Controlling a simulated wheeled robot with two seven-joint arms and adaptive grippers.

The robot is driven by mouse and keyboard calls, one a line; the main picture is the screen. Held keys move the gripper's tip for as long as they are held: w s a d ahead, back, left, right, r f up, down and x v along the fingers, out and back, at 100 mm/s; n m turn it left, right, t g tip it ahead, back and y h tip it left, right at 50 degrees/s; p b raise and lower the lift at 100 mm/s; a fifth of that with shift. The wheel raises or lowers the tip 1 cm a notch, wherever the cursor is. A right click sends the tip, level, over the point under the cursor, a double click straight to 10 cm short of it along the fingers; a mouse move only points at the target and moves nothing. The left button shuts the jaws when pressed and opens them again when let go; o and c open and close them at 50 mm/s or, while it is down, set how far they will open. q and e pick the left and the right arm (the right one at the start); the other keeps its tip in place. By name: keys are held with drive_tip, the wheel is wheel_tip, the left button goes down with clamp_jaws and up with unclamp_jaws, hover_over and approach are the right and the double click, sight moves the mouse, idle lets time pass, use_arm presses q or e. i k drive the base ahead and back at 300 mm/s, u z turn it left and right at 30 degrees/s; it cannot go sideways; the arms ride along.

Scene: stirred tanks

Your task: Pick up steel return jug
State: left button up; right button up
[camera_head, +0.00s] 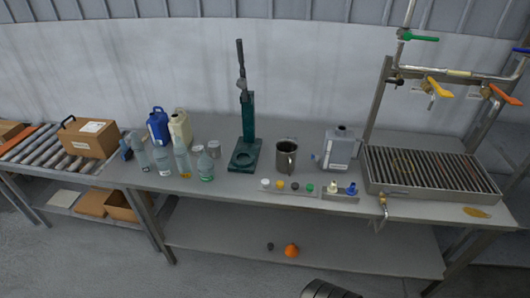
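The steel return jug (284,161) stands upright on the grey workbench (225,205), near its middle. It is a shiny metal cylinder with an open, dark top and a handle toward the front right. Nothing touches it. Neither of my grippers shows in the head view.
A green press (246,130) stands left of the jug; a grey container (340,150) stands to its right. A strip of coloured caps (290,189) lies in front. Several bottles (182,160) stand left. A slatted drain tray (430,172) and valved pipes (460,73) are right.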

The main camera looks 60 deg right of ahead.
sight(286, 149)
drive_tip(key=z, duration=0.35)
drive_tip(key=i, duration=0.95)
drive_tip(key=z, duration=1.45)
drive_tip(key=i, duration=0.8)
drive_tip(key=z, duration=0.85)
